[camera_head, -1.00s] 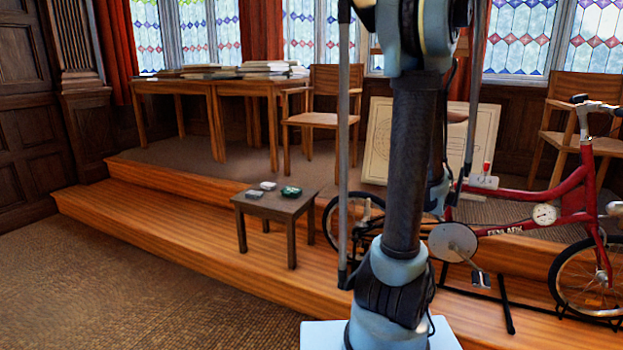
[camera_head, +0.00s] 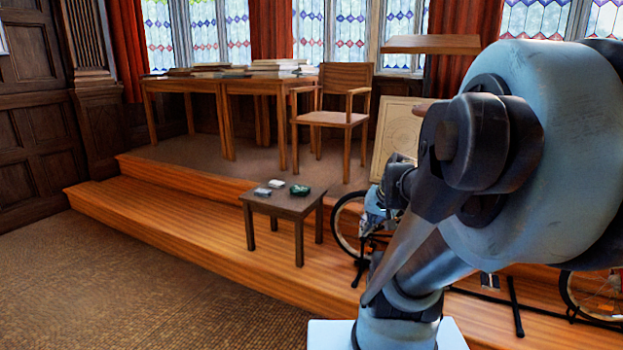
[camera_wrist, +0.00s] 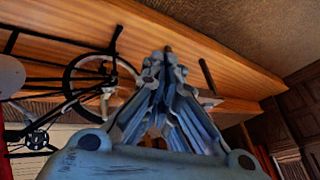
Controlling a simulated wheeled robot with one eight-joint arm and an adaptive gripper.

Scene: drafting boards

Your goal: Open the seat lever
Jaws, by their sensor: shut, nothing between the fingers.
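The exercise bike is mostly behind my arm in the head view; its rear wheel (camera_head: 337,228) shows at the left of the arm and part of its front wheel (camera_head: 598,296) at the right. A brown tip (camera_head: 430,107), probably the saddle, shows beside my arm. The seat lever is hidden in the head view, and I cannot make it out in the wrist view. My gripper (camera_wrist: 165,58) is shut and empty in the wrist view. The bike's wheel (camera_wrist: 100,84) shows left of it there, apart from the fingers.
A small dark table (camera_head: 285,205) with small items stands left of the bike on the wooden step (camera_head: 170,225). A chair (camera_head: 335,118) and long desk (camera_head: 225,85) stand on the platform behind. A pale drafting board (camera_head: 392,135) leans behind the bike. The carpet (camera_head: 130,290) is clear.

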